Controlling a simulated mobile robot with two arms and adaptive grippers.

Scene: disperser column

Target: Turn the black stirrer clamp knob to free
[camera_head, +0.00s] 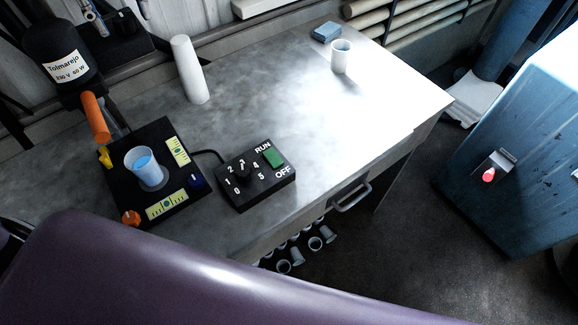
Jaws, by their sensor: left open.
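The black stirrer motor (60,45), labelled "Tolmarejo 230 V 60 W", hangs at the upper left. A black block with bright metal fittings (95,18) sits behind it. I cannot clearly pick out the clamp knob among these dark parts. An orange cylindrical part (95,117) slants below the motor. My purple arm crosses the bottom of the view. At the left edge, a dark part that appears to be my left gripper (10,232) shows only in part, apart from the stirrer; its fingertips are hidden or cut off. My right gripper is not in view.
A black base plate (130,205) carries a cup of blue liquid (146,168) and small knobs. A black control box (256,186) with a numbered dial stands beside it. A white cylinder (188,70) and white cup (341,57) stand behind.

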